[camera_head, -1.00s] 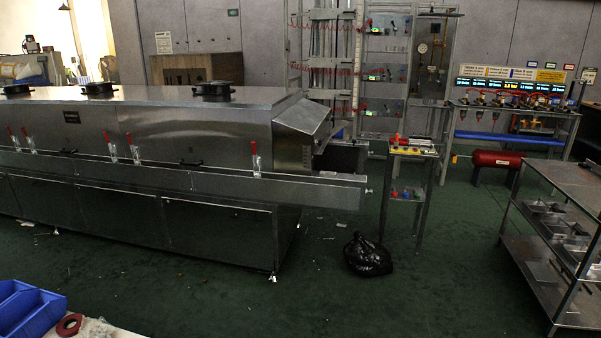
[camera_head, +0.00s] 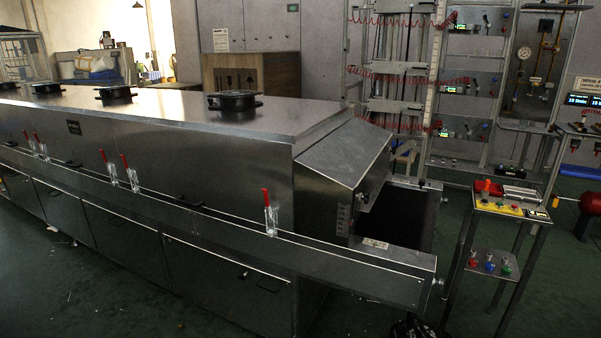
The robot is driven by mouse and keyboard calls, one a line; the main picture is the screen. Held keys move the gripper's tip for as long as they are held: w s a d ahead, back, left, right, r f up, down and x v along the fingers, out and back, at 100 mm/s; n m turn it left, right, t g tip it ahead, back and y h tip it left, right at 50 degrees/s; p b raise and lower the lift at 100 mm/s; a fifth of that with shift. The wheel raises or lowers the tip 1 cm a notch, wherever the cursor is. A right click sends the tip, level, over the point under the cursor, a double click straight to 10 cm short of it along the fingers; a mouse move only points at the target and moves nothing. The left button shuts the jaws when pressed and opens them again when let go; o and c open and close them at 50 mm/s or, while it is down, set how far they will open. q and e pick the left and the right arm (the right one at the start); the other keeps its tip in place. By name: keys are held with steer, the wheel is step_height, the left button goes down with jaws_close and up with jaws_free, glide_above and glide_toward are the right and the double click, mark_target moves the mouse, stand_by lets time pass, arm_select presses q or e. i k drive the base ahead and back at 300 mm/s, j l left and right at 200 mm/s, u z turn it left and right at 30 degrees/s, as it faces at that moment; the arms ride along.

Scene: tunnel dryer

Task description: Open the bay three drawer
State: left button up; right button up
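The long steel tunnel dryer (camera_head: 205,150) runs from the left edge to the middle of the head view. Its lower side has a row of flat steel fronts, including a near one (camera_head: 215,275), a middle one (camera_head: 120,240) and a farther one (camera_head: 55,208). They look closed. No readable label tells which belongs to bay three. Red-handled clamps, such as the nearest one (camera_head: 268,212), stand along the side ledge. A dark handle (camera_head: 190,203) sits on the upper side panel. Neither of my grippers is in view.
The dryer's open outlet with a dark belt (camera_head: 395,215) juts out at the right end. A small control stand (camera_head: 510,207) stands beside it. A black bag (camera_head: 412,328) is partly cut off at the bottom edge.

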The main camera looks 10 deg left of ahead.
mark_target(138, 247)
steer(key=i+j+u, duration=0.15)
steer(key=i+u, duration=0.65)
steer(key=i+l+u, duration=0.1)
steer(key=i+u, duration=0.2)
steer(key=u, duration=0.15)
steer(key=i+j, duration=0.25)
steer(key=i, duration=0.2)
steer(key=i+j, duration=0.25)
steer(key=i, duration=0.2)
steer(key=i+j+z, duration=0.45)
steer(key=j, duration=0.25)
steer(key=i+j+z, duration=0.2)
steer(key=j, duration=0.2)
steer(key=i+j+z, duration=0.25)
steer(key=j, duration=0.15)
steer(key=k, duration=0.05)
